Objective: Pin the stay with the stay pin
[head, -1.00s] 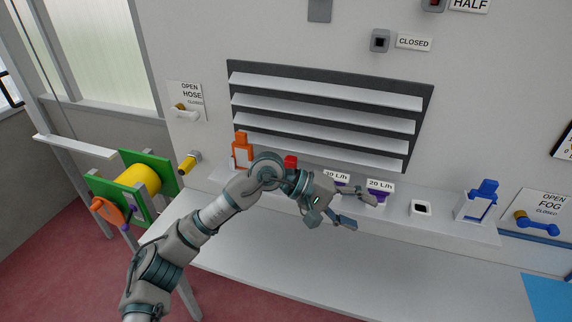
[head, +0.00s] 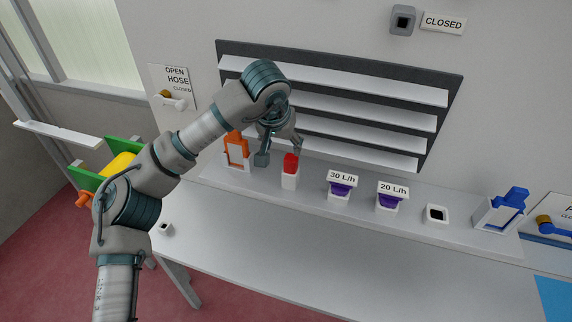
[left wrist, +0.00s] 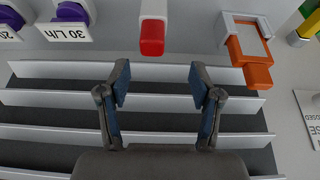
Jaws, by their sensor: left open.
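A red block (head: 290,163) stands upright in a white holder (head: 289,181) on the ledge; it may be the stay pin, but no label shows. My left gripper (head: 280,153) points down over the ledge, close to the red block, and is open and empty. In the left wrist view, the red block (left wrist: 152,38) lies just beyond the open fingers (left wrist: 160,88), roughly in line with the gap between them and apart from both. A slatted louver (head: 370,104) is on the wall behind. I cannot tell which part is the stay. My right gripper is not in view.
On the ledge, an orange piece (head: 236,148) in a frame stands left of the red block. Purple pieces marked 30 L/h (head: 341,190) and 20 L/h (head: 388,201), an empty socket (head: 436,213) and a blue piece (head: 512,199) stand right. The table front (head: 330,255) is clear.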

